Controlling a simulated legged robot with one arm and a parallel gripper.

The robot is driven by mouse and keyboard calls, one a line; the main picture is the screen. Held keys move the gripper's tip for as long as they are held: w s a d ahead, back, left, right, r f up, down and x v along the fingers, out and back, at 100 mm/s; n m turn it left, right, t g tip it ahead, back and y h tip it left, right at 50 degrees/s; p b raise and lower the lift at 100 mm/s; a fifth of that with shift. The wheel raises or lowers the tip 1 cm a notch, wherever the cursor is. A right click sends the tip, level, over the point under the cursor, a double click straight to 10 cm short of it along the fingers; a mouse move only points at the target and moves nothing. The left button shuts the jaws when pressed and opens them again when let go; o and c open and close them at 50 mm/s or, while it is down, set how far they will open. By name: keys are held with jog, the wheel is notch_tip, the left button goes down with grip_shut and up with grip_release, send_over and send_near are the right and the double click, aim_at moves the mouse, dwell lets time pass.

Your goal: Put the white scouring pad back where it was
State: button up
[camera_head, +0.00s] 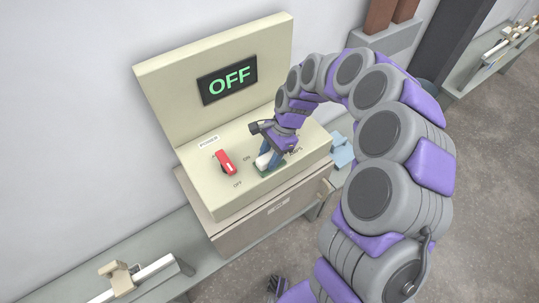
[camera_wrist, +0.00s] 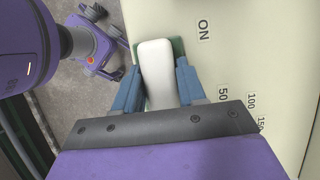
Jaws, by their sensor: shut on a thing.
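The white scouring pad (camera_wrist: 155,65) is between the two blue fingers of my gripper (camera_wrist: 157,80), which is shut on it. In the head view the pad (camera_head: 263,160) shows as a small white patch under my gripper (camera_head: 268,155), over the beige console's sloped top. A green patch (camera_wrist: 179,46) shows beside and behind the pad in the wrist view. It also shows as a dark green rectangle (camera_head: 271,169) on the console in the head view. I cannot tell whether the pad touches the green patch.
The beige console (camera_head: 222,199) carries a red switch (camera_head: 225,162) left of my gripper and an upright panel with a lit OFF display (camera_head: 227,81). Light blue pieces (camera_head: 342,150) lie right of the console. A rail with a beige clamp (camera_head: 122,278) is at the lower left.

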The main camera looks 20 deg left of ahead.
jog(key=o, duration=0.9)
jog(key=shift+o, duration=0.2)
jog(key=p+v, duration=0.1)
jog(key=v, duration=1.1)
jog(key=shift+p, duration=0.3)
jog(key=shift+r, duration=0.1)
jog(key=s+d+r+n+t+h, duration=0.1)
jog(key=s+d+r+n, duration=0.6)
jog(key=s+d, duration=0.45)
jog(key=s+d+h, duration=0.1)
jog(key=s+d, duration=0.5)
jog(key=s, duration=0.3)
jog(key=s+d+f+n+h, duration=0.1)
jog(key=s+d, duration=0.5)
jog(key=s, duration=0.4)
jog(key=shift+t, duration=0.3)
